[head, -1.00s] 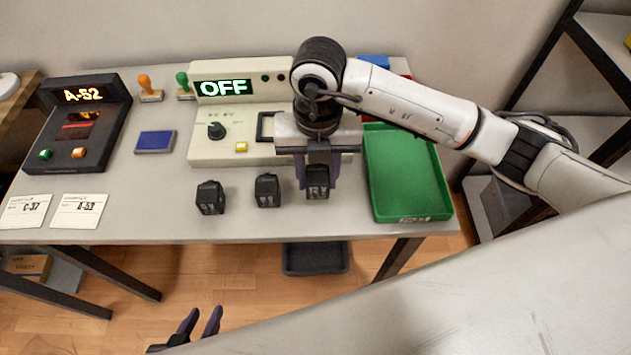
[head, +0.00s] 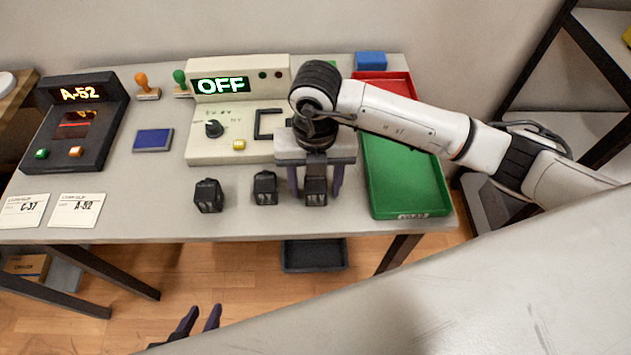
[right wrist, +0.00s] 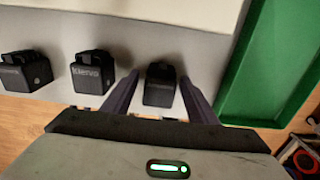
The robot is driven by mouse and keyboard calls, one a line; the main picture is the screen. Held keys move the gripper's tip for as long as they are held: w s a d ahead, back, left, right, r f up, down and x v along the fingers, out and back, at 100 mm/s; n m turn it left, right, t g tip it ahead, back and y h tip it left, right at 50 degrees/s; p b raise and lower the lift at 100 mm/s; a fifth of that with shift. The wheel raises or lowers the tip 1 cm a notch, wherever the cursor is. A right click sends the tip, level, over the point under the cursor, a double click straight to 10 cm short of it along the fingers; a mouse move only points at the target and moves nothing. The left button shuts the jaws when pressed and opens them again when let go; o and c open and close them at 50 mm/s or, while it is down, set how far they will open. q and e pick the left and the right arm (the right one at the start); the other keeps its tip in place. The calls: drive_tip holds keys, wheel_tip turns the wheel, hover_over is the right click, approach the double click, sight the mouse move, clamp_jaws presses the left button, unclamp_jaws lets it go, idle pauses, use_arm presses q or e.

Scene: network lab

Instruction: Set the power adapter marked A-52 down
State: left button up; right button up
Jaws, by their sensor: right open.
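Three black power adapters stand in a row near the table's front edge: a left one (head: 208,195), a middle one (head: 265,188) and a right one (head: 316,191). My right gripper (head: 315,192) is open, with its fingers on either side of the right adapter and gaps between. The right wrist view shows this adapter (right wrist: 160,86) between the spread fingers (right wrist: 158,98). I cannot read an A-52 mark on any adapter. My left gripper (head: 201,318) is open and empty, low in front of the table, partly hidden by my own arm.
A black device (head: 75,125) shows A-52, with cards reading C-37 (head: 23,211) and A-52 (head: 76,210) in front. A cream unit (head: 240,120) reading OFF stands behind the adapters. A green tray (head: 405,190) lies right of my right gripper; a red tray (head: 395,80) is behind it.

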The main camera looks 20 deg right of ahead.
sight(316, 181)
drive_tip(key=shift+r, duration=0.15)
drive_tip(key=shift+r, duration=0.25)
wheel_tip(316, 181, up, 12)
drive_tip(key=shift+f, duration=0.2)
